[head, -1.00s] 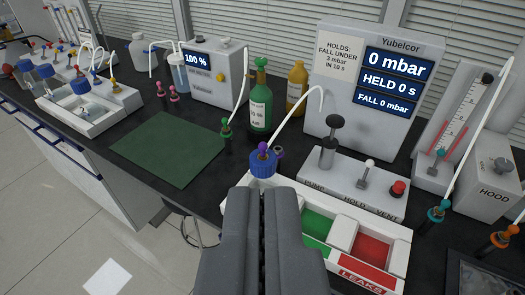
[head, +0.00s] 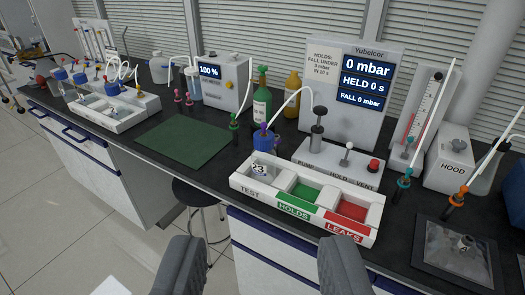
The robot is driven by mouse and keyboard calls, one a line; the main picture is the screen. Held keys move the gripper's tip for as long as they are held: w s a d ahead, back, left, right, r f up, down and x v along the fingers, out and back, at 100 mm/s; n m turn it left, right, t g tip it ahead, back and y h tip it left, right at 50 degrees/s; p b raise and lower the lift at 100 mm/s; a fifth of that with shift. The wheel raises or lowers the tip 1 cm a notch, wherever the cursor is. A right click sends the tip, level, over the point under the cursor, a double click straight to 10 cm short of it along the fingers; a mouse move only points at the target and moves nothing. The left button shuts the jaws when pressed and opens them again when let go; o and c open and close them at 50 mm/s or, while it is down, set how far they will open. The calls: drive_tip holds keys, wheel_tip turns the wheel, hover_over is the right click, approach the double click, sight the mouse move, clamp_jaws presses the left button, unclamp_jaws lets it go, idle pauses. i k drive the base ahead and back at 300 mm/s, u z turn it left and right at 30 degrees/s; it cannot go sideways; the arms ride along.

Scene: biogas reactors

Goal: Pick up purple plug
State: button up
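The purple plug (head: 264,127) is a small purple piece on top of the blue cap (head: 263,141) of a small reactor bottle. A white tube (head: 288,107) arcs from the plug towards the meter. The bottle, with a label that seems to read 23 (head: 259,169), stands in the TEST compartment at the left end of the white tray (head: 284,205). My gripper (head: 262,262) is open and empty at the bottom of the view. Its two fingers are wide apart, in front of and below the tray, clear of the plug.
The Yubelcor meter (head: 347,85) reads 0 mbar behind the pump, hold and vent panel (head: 345,170). A green mat (head: 186,140) lies clear.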

sight(264, 126)
drive_tip(key=z, duration=0.35)
drive_tip(key=i, duration=1.25)
drive_tip(key=u, duration=0.55)
